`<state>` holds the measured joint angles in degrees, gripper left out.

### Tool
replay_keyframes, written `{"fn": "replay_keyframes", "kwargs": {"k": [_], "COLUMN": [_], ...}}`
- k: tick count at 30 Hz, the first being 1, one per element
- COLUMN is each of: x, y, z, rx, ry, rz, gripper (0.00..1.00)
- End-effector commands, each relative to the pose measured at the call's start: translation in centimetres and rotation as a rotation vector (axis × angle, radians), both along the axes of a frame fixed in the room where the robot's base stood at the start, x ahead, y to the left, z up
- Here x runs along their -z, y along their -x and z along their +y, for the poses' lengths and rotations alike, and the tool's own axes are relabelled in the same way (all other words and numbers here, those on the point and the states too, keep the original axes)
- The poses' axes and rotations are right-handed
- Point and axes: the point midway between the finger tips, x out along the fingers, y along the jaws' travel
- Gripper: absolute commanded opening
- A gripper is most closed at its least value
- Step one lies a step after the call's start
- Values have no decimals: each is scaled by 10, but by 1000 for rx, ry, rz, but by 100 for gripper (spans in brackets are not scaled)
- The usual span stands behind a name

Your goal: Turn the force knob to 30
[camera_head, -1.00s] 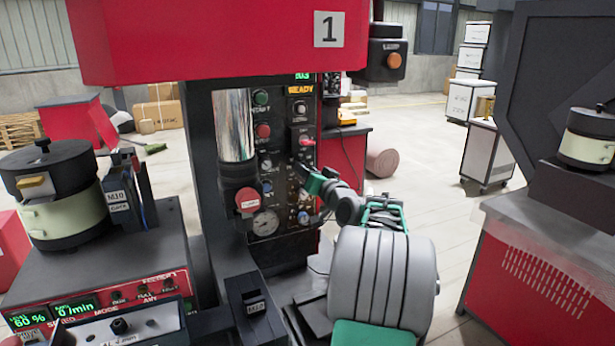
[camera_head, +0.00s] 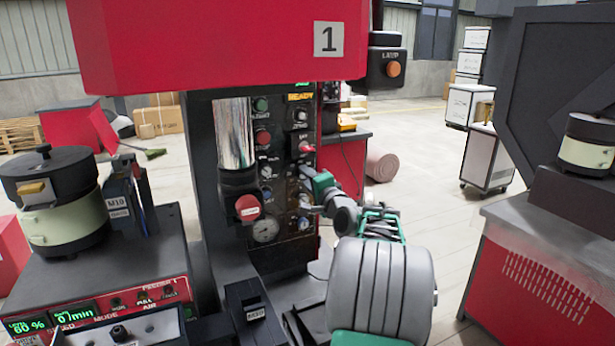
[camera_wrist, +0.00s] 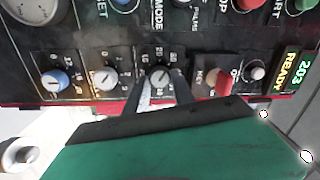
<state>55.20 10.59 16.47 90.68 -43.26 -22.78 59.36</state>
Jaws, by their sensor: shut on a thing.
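The black control panel (camera_head: 281,190) stands upright under the red machine head, with a column of knobs on its right side. My gripper (camera_head: 309,177) reaches this column from the right, just below the red key switch (camera_head: 305,147). In the wrist view my two dark fingers (camera_wrist: 160,92) are shut on a grey-white dial knob (camera_wrist: 160,76), one on each side. Numbers ring the knob, 20 and 30 seemingly among them. Its name label is hidden or unreadable, and I cannot read its pointer surely.
In the wrist view a second white knob (camera_wrist: 105,78) and a blue knob (camera_wrist: 56,81) sit left of the held one. The red key handle (camera_wrist: 221,84) is close on the right. A large red button (camera_head: 248,207) juts out left of the panel.

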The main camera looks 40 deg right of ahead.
Motion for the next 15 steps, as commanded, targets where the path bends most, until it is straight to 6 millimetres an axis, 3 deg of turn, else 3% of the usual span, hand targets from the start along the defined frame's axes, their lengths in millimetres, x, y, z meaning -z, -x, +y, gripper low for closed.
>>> {"fn": "replay_keyframes", "kwargs": {"k": [15], "x": [-1], "y": [0], "z": [1], "rx": [-1], "ry": [-194], "rz": [-59], "gripper": [0]}}
